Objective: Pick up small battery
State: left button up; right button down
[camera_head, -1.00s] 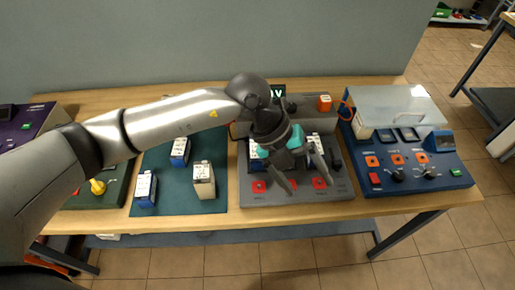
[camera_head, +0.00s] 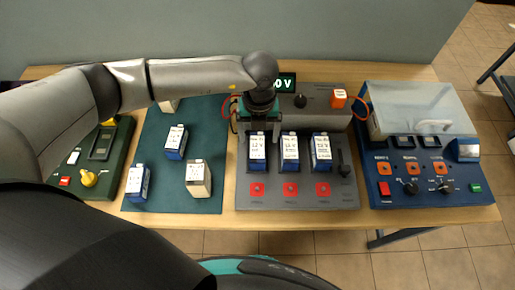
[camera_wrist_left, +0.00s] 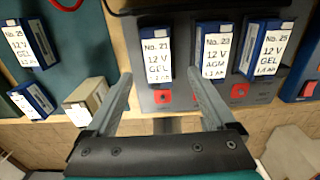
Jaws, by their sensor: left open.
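Three blue batteries with white labels stand in a row in the grey tester: the left one (camera_head: 257,152), the middle one (camera_head: 290,152) and the right one (camera_head: 321,152). My left gripper (camera_head: 257,131) is open over the far end of the left battery. In the left wrist view, the open fingers (camera_wrist_left: 158,76) frame this battery (camera_wrist_left: 158,54), labelled No. 21, 12 V, GEL. Nothing is held. On the green mat are two blue batteries (camera_head: 176,142) (camera_head: 137,183), a beige one (camera_head: 198,179), and another (camera_head: 170,105) partly hidden by my arm.
The grey tester (camera_head: 247,201) has red buttons and a lit display (camera_head: 287,81). A blue device with a clear cover (camera_head: 417,110) stands right. A green meter (camera_head: 100,145) stands left. An orange block with a cable (camera_head: 338,98) sits at the tester's back.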

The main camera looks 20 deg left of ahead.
aim_at(258, 146)
pick_arm(q)
jog(key=shift+f, duration=1.05)
jog(key=f, duration=0.4)
jog(key=shift+a, duration=0.2)
jog(key=shift+f, duration=0.4)
pick_arm(e)
jog(key=shift+w+a+r, duration=0.1)
jog(key=shift+w+r, duration=0.05)
jog(key=shift+w, duration=0.65)
pick_arm(q)
jog(key=shift+c, duration=0.5)
jog(key=shift+w, duration=0.1)
grip_shut()
pick_arm(e)
jog(key=shift+s, duration=0.1)
pick_arm(q)
jog(key=shift+r, duration=0.1)
